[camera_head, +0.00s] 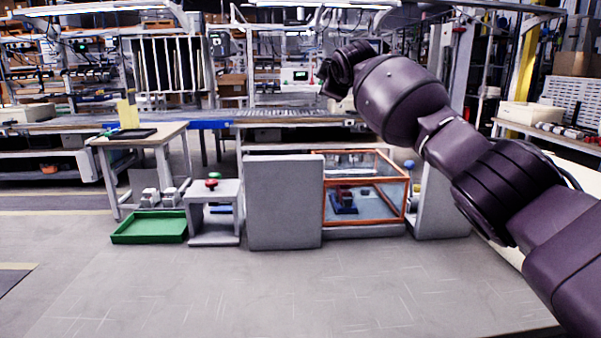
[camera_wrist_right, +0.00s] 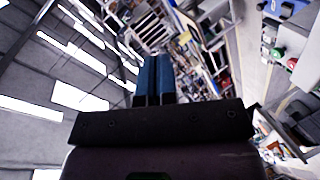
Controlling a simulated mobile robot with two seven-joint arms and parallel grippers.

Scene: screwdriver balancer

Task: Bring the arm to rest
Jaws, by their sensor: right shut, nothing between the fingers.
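My right arm (camera_head: 400,98) comes in from the right in the head view, raised and stretched forward over the area in front of me. Its far end is partly hidden by its own links, so the fingers are hard to make out there. In the right wrist view, my right gripper (camera_wrist_right: 154,68) has its two blue fingers together, shut, with nothing between them. No object is near the fingertips. My left gripper is not in view.
A green tray (camera_head: 150,237) lies at the left. The front surface (camera_head: 250,290) is clear.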

